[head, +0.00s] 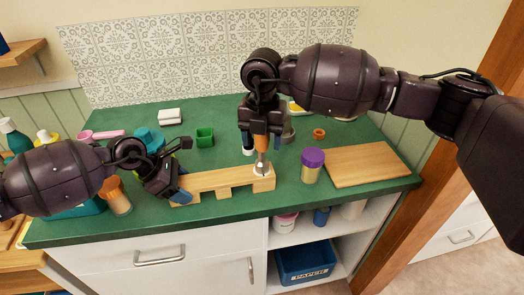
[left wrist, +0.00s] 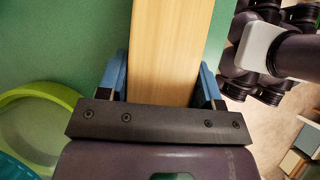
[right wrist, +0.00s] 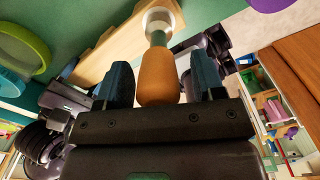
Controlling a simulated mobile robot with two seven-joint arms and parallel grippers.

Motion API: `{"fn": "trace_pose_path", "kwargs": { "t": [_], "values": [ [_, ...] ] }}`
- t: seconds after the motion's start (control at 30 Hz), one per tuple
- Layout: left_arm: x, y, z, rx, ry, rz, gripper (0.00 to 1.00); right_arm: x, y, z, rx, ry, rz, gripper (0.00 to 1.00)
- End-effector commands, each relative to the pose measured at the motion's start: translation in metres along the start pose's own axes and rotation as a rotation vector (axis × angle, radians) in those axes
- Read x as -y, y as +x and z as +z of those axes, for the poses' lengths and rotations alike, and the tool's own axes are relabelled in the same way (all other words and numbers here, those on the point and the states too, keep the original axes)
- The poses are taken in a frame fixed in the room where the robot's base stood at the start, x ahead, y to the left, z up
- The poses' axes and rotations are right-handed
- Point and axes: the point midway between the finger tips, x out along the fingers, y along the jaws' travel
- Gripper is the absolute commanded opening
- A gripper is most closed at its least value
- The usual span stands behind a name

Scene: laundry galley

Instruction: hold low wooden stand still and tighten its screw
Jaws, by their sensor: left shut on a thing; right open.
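The low wooden stand (head: 225,181) lies along the front of the green counter. My left gripper (head: 178,194) is shut on its left end; in the left wrist view the wood (left wrist: 168,50) runs between the blue fingers. A screwdriver with an orange handle (head: 261,142) stands upright, tip down, at a white round piece (head: 264,170) on the stand's right end. My right gripper (head: 262,147) is open around the handle. In the right wrist view the handle (right wrist: 158,78) sits between the fingers, with gaps at its sides. The screw itself is hidden.
A purple-lidded jar (head: 312,165) stands just right of the stand, before a wooden board (head: 367,164). A green box (head: 205,138) and an orange ring (head: 319,133) are behind. An orange-lidded jar (head: 115,196) is near my left arm. Counter between the green box and stand is clear.

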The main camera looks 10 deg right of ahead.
Motion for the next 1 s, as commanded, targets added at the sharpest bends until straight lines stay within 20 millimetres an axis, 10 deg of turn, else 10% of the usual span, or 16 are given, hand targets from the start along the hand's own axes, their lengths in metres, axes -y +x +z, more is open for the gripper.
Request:
{"fn": "trace_pose_path", "kwargs": {
  "t": [1.0],
  "values": [
    [0.003,0.005,-0.007,-0.011,-0.004,-0.009,0.07,-0.001,-0.034,0.0,0.001,-0.001,0.002,0.62]
  ]
}}
